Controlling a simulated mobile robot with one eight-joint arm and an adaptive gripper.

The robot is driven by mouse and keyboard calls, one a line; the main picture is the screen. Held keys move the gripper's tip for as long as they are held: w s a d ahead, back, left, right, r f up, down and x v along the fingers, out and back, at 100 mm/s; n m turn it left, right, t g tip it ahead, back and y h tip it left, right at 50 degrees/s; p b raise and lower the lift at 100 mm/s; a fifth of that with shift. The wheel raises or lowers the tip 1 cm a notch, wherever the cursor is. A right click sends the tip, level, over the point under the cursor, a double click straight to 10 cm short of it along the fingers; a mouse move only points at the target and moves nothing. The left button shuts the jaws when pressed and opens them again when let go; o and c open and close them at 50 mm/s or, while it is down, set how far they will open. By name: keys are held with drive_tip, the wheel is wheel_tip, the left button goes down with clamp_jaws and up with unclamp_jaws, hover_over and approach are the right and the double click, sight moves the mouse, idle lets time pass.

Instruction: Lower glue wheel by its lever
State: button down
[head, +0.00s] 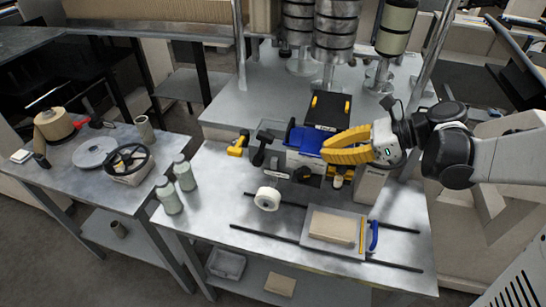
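The glue machine, with a blue housing (306,140), stands in the middle of the metal table. A black lever with a crossbar handle (261,146) stands up at its left side. A yellow part (237,148) lies left of that lever. A white roll or wheel (267,198) is in front of the machine; I cannot tell if it is the glue wheel. My gripper (326,152), with yellow fingers, reaches in from the right over the right side of the blue housing. Its fingers point left and hide what is beneath them. I cannot tell whether it touches anything or holds something.
Two dark rails (300,243) run across the table front. A tray with a brown block (332,227) and a blue-handled tool (373,236) lie at the front right. Two grey-green bottles (170,196) stand at the left edge. Metal cylinders (336,35) stand behind.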

drive_tip(key=a+r+b+x, duration=0.1)
drive_tip(key=r+b+x, duration=0.1)
drive_tip(key=x, duration=1.1)
drive_tip(key=shift+w+a+b, duration=0.3)
drive_tip(key=shift+a+b, duration=0.25)
drive_tip(key=shift+b, duration=0.25)
drive_tip(key=shift+r, duration=0.1)
drive_tip(key=shift+a+r+p, duration=0.15)
drive_tip(key=shift+p, duration=0.4)
